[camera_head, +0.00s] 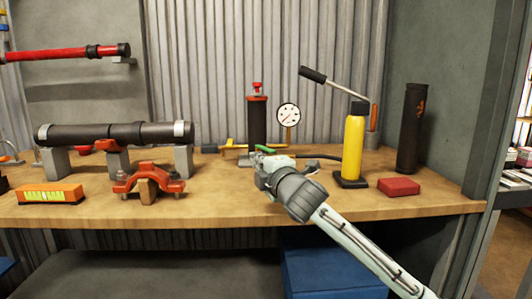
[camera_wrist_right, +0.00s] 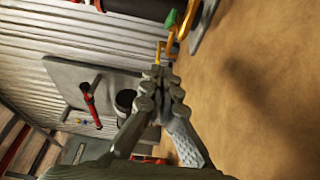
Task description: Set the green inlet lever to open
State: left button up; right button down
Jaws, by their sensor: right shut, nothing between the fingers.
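The green inlet lever (camera_head: 265,149) shows as a small green piece just beyond my right gripper in the head view. In the right wrist view its green tip (camera_wrist_right: 171,18) sits on a yellow bent piece (camera_wrist_right: 171,40), just ahead of the fingertips. My right gripper (camera_head: 262,163) is over the bench in front of the black riser cylinder (camera_head: 257,128). Its fingers (camera_wrist_right: 162,73) are shut with nothing between them. The fingertips look close to the yellow piece; I cannot tell if they touch. The gripper hides part of the riser's base. My left gripper is not in view.
A pressure gauge (camera_head: 289,116) stands behind the gripper. A yellow hand pump (camera_head: 353,148) with a long handle and a red box (camera_head: 399,187) are to the right. A black pipe on blocks (camera_head: 110,133), a red clamp (camera_head: 148,180) and an orange level (camera_head: 50,194) are left.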

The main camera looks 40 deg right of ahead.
jog(key=w, duration=0.1)
jog(key=w+d, duration=0.1)
jog(key=shift+w+d, duration=0.25)
jog(key=shift+w, duration=0.1)
jog(key=shift+d, duration=1.15)
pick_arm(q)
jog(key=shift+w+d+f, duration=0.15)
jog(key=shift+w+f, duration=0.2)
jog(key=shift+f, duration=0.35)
pick_arm(e)
jog(key=shift+d, duration=0.4)
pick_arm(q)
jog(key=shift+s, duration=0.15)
pick_arm(e)
jog(key=shift+s, duration=0.1)
